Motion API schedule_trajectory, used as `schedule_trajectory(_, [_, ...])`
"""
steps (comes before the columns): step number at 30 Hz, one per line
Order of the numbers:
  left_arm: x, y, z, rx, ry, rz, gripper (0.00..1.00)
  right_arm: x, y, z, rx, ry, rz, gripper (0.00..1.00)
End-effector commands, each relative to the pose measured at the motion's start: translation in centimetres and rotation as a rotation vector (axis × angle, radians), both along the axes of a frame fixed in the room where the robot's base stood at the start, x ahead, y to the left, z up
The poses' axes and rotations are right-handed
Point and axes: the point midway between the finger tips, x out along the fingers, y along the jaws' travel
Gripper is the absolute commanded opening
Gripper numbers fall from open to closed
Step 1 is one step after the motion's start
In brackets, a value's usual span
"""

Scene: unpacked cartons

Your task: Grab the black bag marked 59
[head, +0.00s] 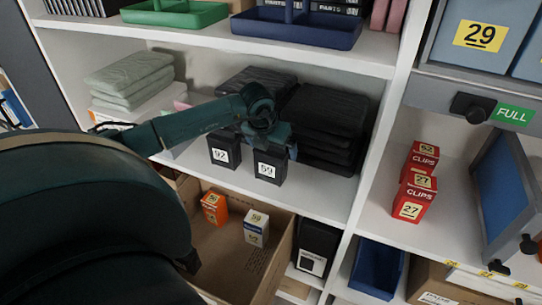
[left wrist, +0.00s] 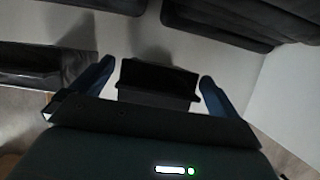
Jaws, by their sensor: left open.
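The black bag marked 59 (head: 268,168) stands upright on the middle shelf near its front edge. My left gripper (head: 270,143) is over its top, open, and hides part of it. In the left wrist view a black bag (left wrist: 158,80) lies between the two blue fingers, with a gap showing on each side. A similar black bag marked 92 (head: 222,151) stands just to the left of it. My right gripper is in neither view.
Dark folded stacks (head: 325,125) lie behind the bags, with grey-green folded cloths (head: 130,78) at left. Below is an open carton (head: 275,262) with orange and white boxes. A shelf divider (head: 372,150) stands to the right; red CLIPS boxes (head: 414,196) are beyond it.

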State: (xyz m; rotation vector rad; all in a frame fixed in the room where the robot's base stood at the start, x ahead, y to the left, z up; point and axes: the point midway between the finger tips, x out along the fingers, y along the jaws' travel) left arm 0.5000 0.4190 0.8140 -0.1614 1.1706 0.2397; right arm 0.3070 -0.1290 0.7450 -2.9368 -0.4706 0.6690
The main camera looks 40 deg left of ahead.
Motion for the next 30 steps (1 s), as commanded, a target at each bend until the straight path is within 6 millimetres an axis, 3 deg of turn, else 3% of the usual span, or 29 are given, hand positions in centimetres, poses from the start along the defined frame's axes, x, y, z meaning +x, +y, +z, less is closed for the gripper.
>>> schedule_trajectory(8, [0.13, 0.07, -0.42, 0.001, 0.0, -0.001, 1.0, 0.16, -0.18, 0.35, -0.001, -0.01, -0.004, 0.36])
schedule_trajectory(30, [0.14, 0.07, -0.34, 0.001, -0.001, 0.0, 0.43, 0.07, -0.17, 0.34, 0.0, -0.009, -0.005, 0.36])
